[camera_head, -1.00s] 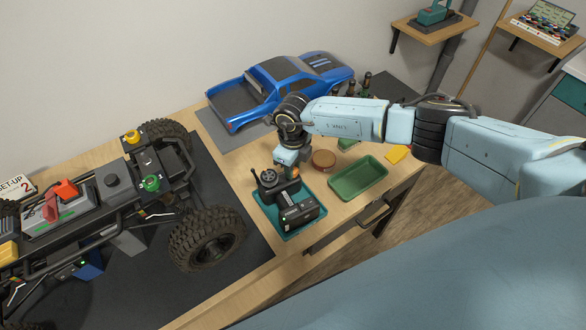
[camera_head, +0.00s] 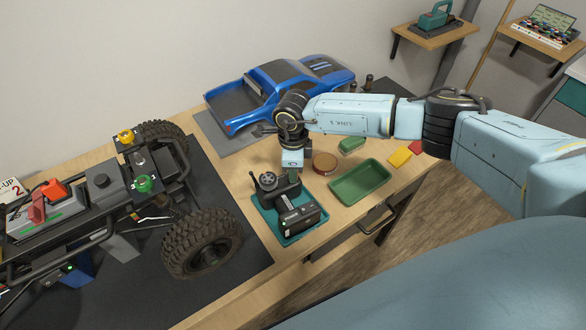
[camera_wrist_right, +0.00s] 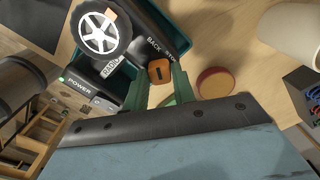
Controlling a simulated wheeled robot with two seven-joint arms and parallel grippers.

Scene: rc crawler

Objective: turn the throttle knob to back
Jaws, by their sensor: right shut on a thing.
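The black transmitter (camera_head: 298,216) stands in a teal tray (camera_head: 262,222) on the table. In the right wrist view its top (camera_wrist_right: 150,25) carries a silver-spoked wheel, a POWER label, and the words BACK and STOP beside the orange throttle knob (camera_wrist_right: 160,70). The knob has a dark mark on its face; I cannot tell which label it points to. My right gripper (camera_wrist_right: 161,82) is shut on the knob, with a green finger on either side. In the head view the right gripper (camera_head: 291,170) points down behind the transmitter and the knob is hidden. My left gripper is out of view.
A green tray (camera_head: 360,184) and a round brown-red tin (camera_head: 325,161) are close to the right gripper. The crawler chassis (camera_head: 120,200) fills the left on a dark mat. A blue truck body (camera_head: 285,92) lies behind.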

